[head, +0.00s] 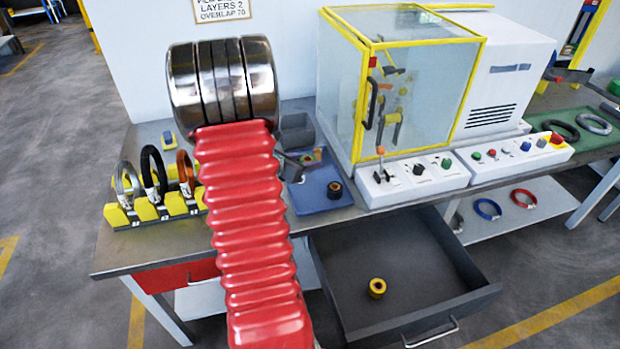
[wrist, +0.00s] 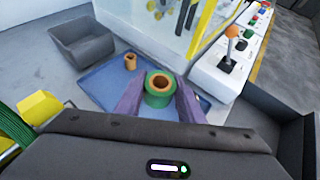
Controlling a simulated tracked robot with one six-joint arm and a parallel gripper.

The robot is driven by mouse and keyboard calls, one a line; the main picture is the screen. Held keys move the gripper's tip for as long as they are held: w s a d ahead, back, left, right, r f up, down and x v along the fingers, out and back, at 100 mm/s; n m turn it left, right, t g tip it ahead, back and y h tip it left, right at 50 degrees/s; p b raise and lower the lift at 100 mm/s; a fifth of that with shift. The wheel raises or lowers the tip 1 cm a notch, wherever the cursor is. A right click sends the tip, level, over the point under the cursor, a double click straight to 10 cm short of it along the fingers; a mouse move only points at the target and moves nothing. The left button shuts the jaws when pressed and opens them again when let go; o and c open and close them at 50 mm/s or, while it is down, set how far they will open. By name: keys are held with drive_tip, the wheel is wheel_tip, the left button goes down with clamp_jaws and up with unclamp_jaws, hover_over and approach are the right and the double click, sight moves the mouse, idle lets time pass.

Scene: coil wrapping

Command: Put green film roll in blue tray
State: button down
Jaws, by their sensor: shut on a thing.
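The green film roll (wrist: 158,89), with an orange-brown core, is between the two purple fingers of my gripper (wrist: 158,99) in the wrist view. My gripper is shut on it, and the roll stands upright. It appears over the blue tray (wrist: 100,87); I cannot tell whether it touches the tray floor. In the head view the blue tray (head: 312,200) lies on the bench behind my red arm, which hides part of that area. A small brown roll (wrist: 130,62) stands at the back of the tray in the wrist view.
A dark roll with a brown core (head: 334,190) shows in the tray. A grey bin (wrist: 82,42) stands behind it, and a glass enclosure (head: 345,90) and control panel (head: 410,180) stand to the right. An open drawer (head: 430,270) below holds a yellow roll (head: 377,288).

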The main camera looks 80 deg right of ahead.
drive_tip(key=shift+s, duration=0.1)
hover_over(309, 192)
drive_tip(key=shift+f, duration=2.9)
drive_tip(key=shift+f, duration=2.1)
drive_tip(key=c, duration=1.5)
unclamp_jaws()
drive_tip(key=shift+o, duration=0.2)
